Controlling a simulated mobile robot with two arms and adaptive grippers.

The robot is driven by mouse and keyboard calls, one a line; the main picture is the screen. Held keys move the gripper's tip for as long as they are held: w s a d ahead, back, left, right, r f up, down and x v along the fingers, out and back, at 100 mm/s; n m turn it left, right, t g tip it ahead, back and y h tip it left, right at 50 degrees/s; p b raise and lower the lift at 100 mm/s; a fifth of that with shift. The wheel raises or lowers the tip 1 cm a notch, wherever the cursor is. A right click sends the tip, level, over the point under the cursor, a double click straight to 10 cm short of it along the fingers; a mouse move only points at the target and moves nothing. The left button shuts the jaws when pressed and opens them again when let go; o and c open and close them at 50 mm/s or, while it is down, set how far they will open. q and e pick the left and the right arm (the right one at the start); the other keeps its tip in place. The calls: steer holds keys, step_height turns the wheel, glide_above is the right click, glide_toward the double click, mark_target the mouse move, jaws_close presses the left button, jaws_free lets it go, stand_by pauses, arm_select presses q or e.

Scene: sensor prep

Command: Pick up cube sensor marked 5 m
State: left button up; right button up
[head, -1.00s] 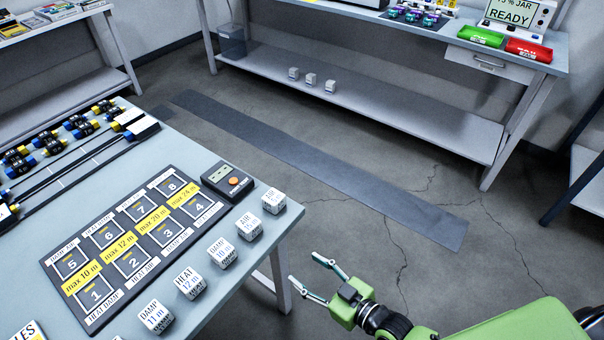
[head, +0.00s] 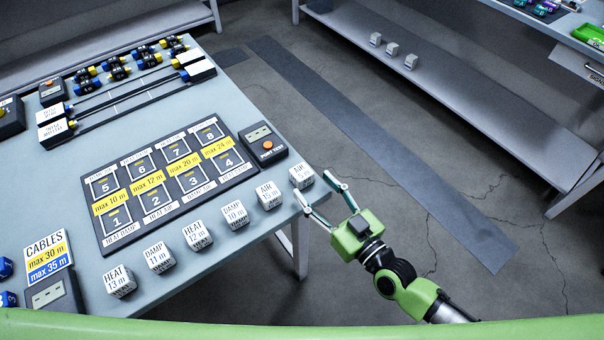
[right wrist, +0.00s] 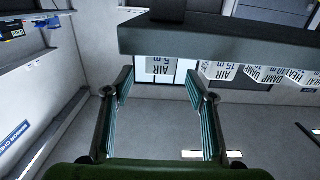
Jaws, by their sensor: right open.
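The white cube marked AIR 5 m (head: 301,176) stands at the right end of the row of cubes, near the table's corner. My right gripper (head: 312,184) is open, its two fingertips close to that cube at the table edge. In the right wrist view the cube (right wrist: 158,67) appears upside down, between and beyond the open fingers (right wrist: 159,84). I see no grip on it, and contact cannot be told. My left gripper is not in view.
The AIR 15 m cube (head: 268,195) stands just left of the end cube, with several more cubes along the row. A black numbered board (head: 108,235) and a tester box with an orange button (head: 262,143) lie behind. Open floor (head: 400,190) is to the right.

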mark_target(307, 178)
steer(key=x, duration=0.5)
steer(key=shift+w+a+r+p, duration=0.25)
steer(key=shift+p, duration=0.15)
steer(key=c, duration=1.2)
